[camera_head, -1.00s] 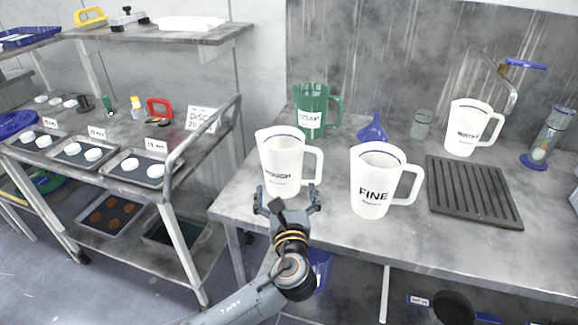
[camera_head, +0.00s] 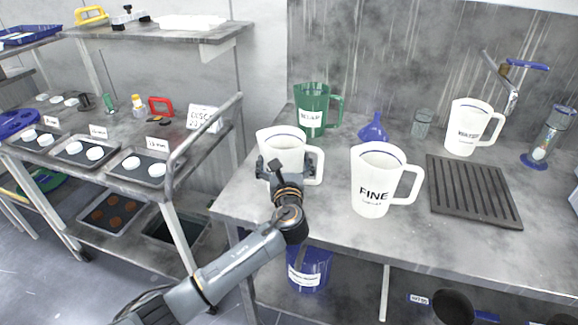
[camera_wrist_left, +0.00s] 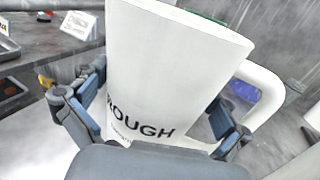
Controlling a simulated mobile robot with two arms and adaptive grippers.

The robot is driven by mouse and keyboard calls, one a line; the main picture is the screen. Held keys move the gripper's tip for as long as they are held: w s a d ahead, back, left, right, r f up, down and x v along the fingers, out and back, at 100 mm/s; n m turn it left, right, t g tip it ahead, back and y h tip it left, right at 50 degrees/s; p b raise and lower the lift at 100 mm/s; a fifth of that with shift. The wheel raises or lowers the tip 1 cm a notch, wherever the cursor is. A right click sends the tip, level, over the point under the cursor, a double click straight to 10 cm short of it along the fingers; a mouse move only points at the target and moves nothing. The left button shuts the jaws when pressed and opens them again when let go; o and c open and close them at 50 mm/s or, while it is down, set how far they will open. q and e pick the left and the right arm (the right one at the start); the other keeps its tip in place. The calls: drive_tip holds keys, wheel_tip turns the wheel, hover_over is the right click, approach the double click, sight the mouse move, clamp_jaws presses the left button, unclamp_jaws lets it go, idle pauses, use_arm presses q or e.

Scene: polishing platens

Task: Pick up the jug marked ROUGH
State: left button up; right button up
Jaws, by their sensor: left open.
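The white jug marked ROUGH (camera_head: 283,141) stands upright at the left end of the metal bench. In the left wrist view the jug (camera_wrist_left: 165,75) fills the middle, with its label readable and its handle on the right. My left gripper (camera_head: 288,164) is open at the jug's front. In the wrist view its fingers (camera_wrist_left: 158,105) lie on either side of the body, the right one between body and handle. I cannot tell whether they touch it. The gripper hides the label and lower body in the head view. My right gripper is not in view.
A white jug marked FINE (camera_head: 373,180) stands close to the right. A green jug (camera_head: 312,110) stands behind, near a blue funnel (camera_head: 373,129). A dark slatted mat (camera_head: 470,190) and another white jug (camera_head: 467,127) are further right. A cart rail (camera_head: 200,135) is at left.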

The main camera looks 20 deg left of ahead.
use_arm(q)
drive_tip(key=c, duration=1)
drive_tip(key=shift+o, duration=0.2)
